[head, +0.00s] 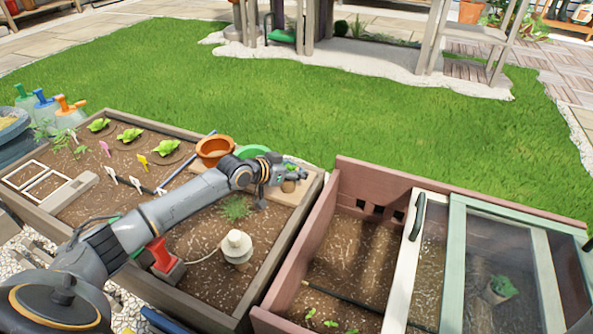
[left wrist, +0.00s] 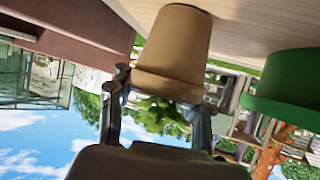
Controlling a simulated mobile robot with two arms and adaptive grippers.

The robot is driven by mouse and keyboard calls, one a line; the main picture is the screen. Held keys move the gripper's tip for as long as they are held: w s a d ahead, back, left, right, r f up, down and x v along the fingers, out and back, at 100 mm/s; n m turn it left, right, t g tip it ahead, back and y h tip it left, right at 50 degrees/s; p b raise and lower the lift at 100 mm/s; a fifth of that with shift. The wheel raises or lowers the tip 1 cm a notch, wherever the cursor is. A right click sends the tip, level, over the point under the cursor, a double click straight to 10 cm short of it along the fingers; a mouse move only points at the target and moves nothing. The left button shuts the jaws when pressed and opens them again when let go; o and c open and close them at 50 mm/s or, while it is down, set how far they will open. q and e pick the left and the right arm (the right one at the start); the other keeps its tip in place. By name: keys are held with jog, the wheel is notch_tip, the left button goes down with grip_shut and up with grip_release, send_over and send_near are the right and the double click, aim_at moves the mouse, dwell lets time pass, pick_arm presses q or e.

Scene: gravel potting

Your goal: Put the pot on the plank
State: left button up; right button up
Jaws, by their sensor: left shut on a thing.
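My left gripper (head: 284,177) reaches over the planter bed to the far right corner, where the pale wooden plank (head: 306,187) lies. It is shut on a small tan pot (head: 289,186), which my gripper partly covers. In the left wrist view, which is upside down, the gripper (left wrist: 163,92) holds the tan pot (left wrist: 175,45) between its fingers, with green leaves at its rim. The pot's base is at the plank (left wrist: 240,22); whether it touches cannot be told for sure. My right gripper is not in view.
A green pot (head: 252,152) and an orange pot (head: 215,150) stand close to the left of the gripper; the green pot also shows in the wrist view (left wrist: 285,88). The pink cold frame wall (head: 303,250) rises to the right. A white fixture (head: 236,247) stands in the soil.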

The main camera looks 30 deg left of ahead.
pick_arm(q)
jog(key=o, duration=1.4)
jog(key=shift+f, duration=0.1)
jog(key=shift+o, duration=0.2)
